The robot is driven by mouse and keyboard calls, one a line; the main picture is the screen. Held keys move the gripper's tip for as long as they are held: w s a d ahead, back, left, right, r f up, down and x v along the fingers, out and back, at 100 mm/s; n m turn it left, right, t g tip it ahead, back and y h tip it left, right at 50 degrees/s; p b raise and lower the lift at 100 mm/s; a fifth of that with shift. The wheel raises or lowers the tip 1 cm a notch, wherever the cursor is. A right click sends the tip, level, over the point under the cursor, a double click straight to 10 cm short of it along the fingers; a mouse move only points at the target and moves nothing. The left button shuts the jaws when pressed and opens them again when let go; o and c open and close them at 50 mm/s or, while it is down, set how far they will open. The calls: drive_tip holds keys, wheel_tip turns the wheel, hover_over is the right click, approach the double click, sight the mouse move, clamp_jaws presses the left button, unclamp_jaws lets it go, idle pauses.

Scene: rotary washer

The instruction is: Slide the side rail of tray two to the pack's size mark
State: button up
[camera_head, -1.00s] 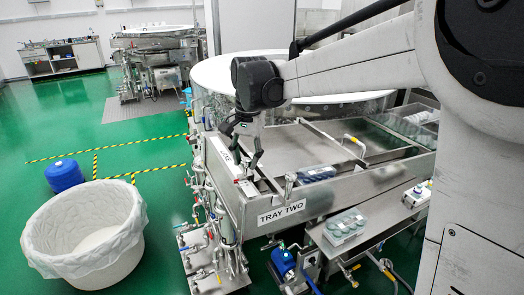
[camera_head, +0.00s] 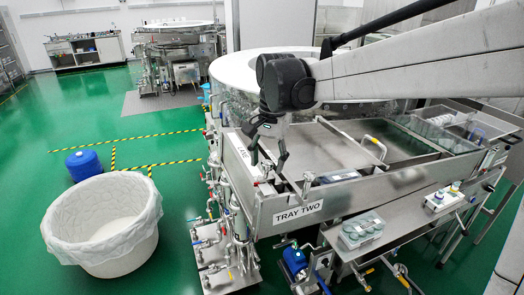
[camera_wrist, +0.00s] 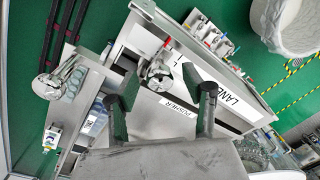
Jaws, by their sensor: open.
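Tray two is a steel tray (camera_head: 262,215) with a "TRAY TWO" label on its front wall. A pack of dark vials (camera_head: 338,176) sits inside at the front wall. My gripper (camera_head: 268,160) is open and empty over the tray's left end, left of the rail and apart from the handle. In the wrist view my open gripper (camera_wrist: 161,100) is above a plate labelled "PUSHER" (camera_wrist: 180,107), near a shiny knob (camera_wrist: 158,73). I cannot make out a size mark.
A second vial pack (camera_head: 362,231) stands on the lower front shelf, with a small control box (camera_head: 444,198) to its right. A large white drum (camera_head: 270,75) rises behind the tray. A lined bin (camera_head: 105,222) and a blue container (camera_head: 84,165) stand on open green floor at left.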

wheel_tip(320, 180, up, 12)
drive_tip(key=shift+s+d, duration=0.2)
drive_tip(key=shift+d, duration=0.2)
drive_tip(key=shift+s, duration=0.1)
drive_tip(key=s+d+f+n+t, duration=0.2)
drive_tip(key=s+d+f, duration=0.25)
drive_tip(key=s, duration=0.35)
drive_tip(key=s+d+f+n+t, duration=0.2)
drive_tip(key=s+d+f, duration=0.25)
drive_tip(key=s, duration=0.25)
drive_tip(key=s+d+f+n+t, duration=0.25)
drive_tip(key=s+d+f, duration=0.2)
drive_tip(key=s, duration=0.35)
wheel_tip(320, 180, down, 12)
drive_tip(key=b, duration=1.1)
drive_tip(key=shift+a+m+h+b, duration=0.35)
drive_tip(key=shift+a+m+h, duration=0.05)
drive_tip(key=shift+m, duration=0.05)
drive_tip(key=shift+f, duration=0.1)
